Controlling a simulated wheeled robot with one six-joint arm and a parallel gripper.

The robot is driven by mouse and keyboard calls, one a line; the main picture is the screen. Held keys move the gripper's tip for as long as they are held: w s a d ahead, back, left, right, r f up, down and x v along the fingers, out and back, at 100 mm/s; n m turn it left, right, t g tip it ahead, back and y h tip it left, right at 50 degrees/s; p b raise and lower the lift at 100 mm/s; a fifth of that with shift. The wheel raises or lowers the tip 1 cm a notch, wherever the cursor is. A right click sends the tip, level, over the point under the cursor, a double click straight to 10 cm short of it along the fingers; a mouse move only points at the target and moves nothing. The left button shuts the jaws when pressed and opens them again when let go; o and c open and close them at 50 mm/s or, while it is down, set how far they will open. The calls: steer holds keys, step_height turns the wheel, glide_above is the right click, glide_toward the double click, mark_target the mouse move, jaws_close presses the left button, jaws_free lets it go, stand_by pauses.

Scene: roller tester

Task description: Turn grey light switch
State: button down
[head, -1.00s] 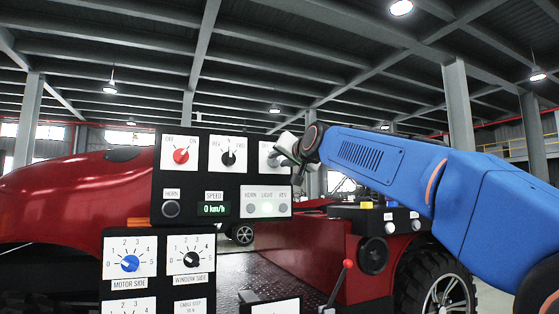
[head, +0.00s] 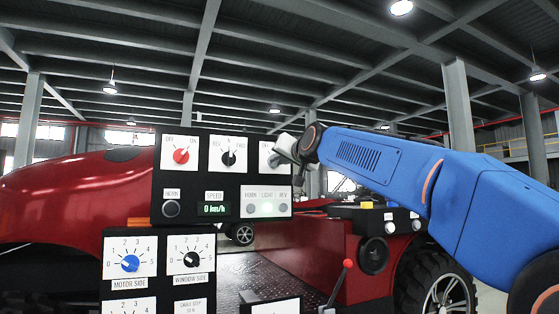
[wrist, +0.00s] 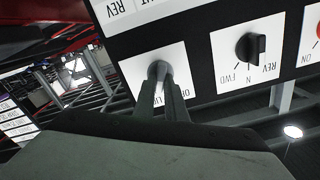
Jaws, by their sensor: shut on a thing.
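The grey light switch (wrist: 158,70) is a round knob on a white plate (wrist: 135,72) with partly covered lettering, seen upside down in the wrist view. My gripper (wrist: 163,92) is shut on the knob, with one finger on each side of it. In the head view my gripper (head: 280,154) is in front of the top right plate (head: 264,164) of the black panel and hides the knob there. The knob's exact pointing direction is hard to tell behind the fingers.
A black REV/N/FWD knob (head: 228,158) and a red OFF/ON knob (head: 181,156) sit left of it. Below are a horn button (head: 171,209), a speed display (head: 214,209) reading 0 km/h and indicator lamps (head: 266,209), the middle one bright. A red-knobbed lever (head: 348,264) stands lower right.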

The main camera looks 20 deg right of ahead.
steer(key=n, duration=1.1)
steer(key=shift+a, duration=0.25)
stand_by(0.3)
steer(key=c, duration=1.8)
jaws_free()
steer(key=s+d, duration=0.2)
steer(key=s, duration=1.5)
steer(key=shift+s+d, duration=0.15)
steer(key=shift+d, duration=0.2)
